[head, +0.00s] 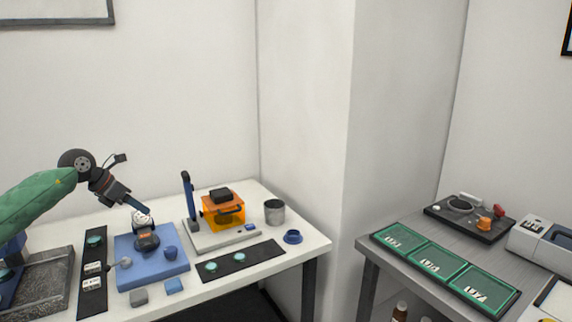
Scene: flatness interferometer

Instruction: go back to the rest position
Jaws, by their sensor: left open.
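My left arm comes in from the left in a green sleeve. Its gripper (143,210) is open and points down and right over the blue mat (178,265) on the white table (307,242). A small white round thing (141,219) and a dark rounded thing (147,240) are just below the fingertips. I cannot tell whether the fingertips touch them. My right gripper is not in view.
An instrument with an orange housing (224,217) and blue post (187,195) stands right of the mat. A grey cup (274,212) and blue ring (292,237) are farther right. Dark strips and a granite block (47,283) flank the mat. A grey table (405,282) holds green trays.

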